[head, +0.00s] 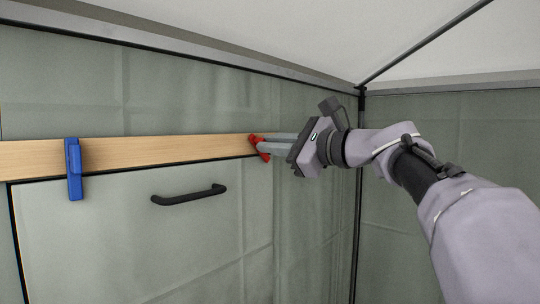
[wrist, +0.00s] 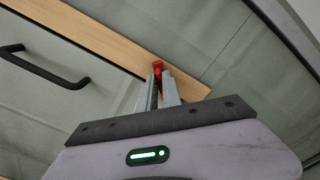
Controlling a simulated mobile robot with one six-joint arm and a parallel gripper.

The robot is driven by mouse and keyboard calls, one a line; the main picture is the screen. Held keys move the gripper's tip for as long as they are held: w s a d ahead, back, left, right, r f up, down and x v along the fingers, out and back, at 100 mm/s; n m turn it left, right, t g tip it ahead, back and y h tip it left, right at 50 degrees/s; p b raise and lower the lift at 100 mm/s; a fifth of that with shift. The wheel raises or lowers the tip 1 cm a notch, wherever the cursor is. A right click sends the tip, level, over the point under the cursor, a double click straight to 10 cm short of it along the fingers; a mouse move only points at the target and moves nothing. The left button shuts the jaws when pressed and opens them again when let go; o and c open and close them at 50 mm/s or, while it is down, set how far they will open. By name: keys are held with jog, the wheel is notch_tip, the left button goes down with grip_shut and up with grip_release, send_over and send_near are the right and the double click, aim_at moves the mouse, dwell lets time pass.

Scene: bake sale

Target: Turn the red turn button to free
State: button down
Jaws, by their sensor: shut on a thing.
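The red turn button (head: 254,140) is on the right part of a wooden rail, near the rail's right end. It looks tilted in the head view, its lower end by the rail's bottom edge. My gripper (head: 264,147) reaches it from the right and is shut on it. In the wrist view the red button (wrist: 158,66) shows between and just beyond the fingertips (wrist: 159,84) of my gripper. The fingers hide part of it, so its exact angle is hard to tell.
The wooden rail (head: 170,151) runs along the grey-green fabric wall. A blue turn button (head: 74,170) hangs upright at its left, overlapping the panel (head: 110,240) below. That panel has a black handle (head: 189,195). A corner pole (head: 360,200) stands to the right.

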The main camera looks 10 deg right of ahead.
jog(key=shift+f+n+b, duration=0.15)
jog(key=shift+n+b, duration=2.15)
jog(key=shift+n, duration=1.9)
jog(key=c, duration=1.5)
grip_release()
jog(key=b+v, duration=0.3)
jog(key=v, duration=1.4)
jog(key=shift+s, duration=0.15)
